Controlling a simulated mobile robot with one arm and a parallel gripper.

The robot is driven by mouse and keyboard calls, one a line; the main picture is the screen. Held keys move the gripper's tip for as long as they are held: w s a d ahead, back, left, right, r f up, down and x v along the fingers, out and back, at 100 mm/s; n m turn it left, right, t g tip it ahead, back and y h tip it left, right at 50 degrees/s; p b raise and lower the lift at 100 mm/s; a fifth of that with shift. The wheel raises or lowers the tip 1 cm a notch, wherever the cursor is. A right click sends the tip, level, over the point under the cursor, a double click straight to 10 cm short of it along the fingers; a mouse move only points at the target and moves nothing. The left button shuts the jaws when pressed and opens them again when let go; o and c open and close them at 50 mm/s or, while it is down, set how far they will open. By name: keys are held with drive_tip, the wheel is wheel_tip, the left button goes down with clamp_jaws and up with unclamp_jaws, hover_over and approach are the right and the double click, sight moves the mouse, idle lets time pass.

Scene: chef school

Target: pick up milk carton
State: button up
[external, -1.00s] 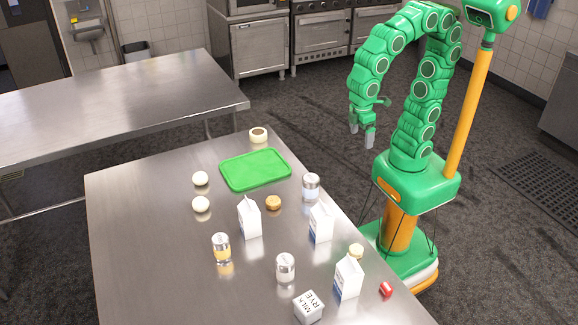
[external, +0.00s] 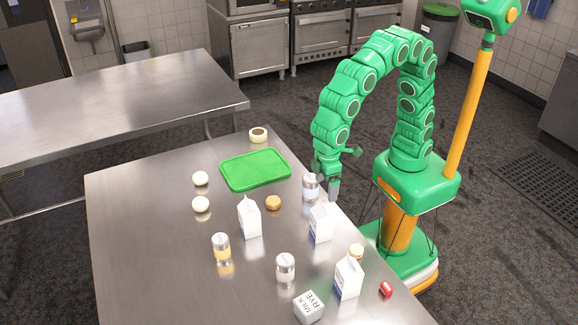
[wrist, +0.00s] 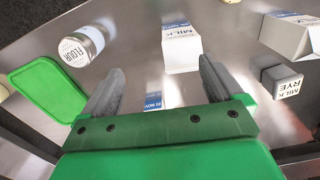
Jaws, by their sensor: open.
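Three white milk cartons with gabled tops stand on the steel table: one at the centre (external: 249,218), one near the right edge (external: 320,224) and one at the front right (external: 348,279). My gripper (external: 333,188) is over the table's right edge, just above and behind the right-edge carton. In the wrist view my gripper (wrist: 160,76) has its two grey fingers apart with nothing between them. A carton (wrist: 181,48) shows just beyond the fingers, right of the middle. Another carton (wrist: 287,36) shows at the upper right.
A flour can (wrist: 82,47) stands close left of the fingers, near the green tray (external: 255,170). The table's left part is clear.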

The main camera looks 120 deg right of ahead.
sight(323, 208)
drive_tip(key=shift+w+a+f, duration=0.3)
drive_tip(key=shift+w+a, duration=0.3)
drive_tip(key=shift+w+a+f, duration=0.3)
drive_tip(key=shift+w+a, duration=0.25)
drive_tip(key=shift+a, duration=0.05)
drive_tip(key=shift+w+f, duration=0.1)
drive_tip(key=shift+f, duration=0.05)
drive_tip(key=shift+a+f, duration=0.15)
drive_tip(key=shift+f, duration=1.75)
drive_tip(key=shift+a+f, duration=0.1)
drive_tip(key=shift+f, duration=1.75)
drive_tip(key=c, duration=1.4)
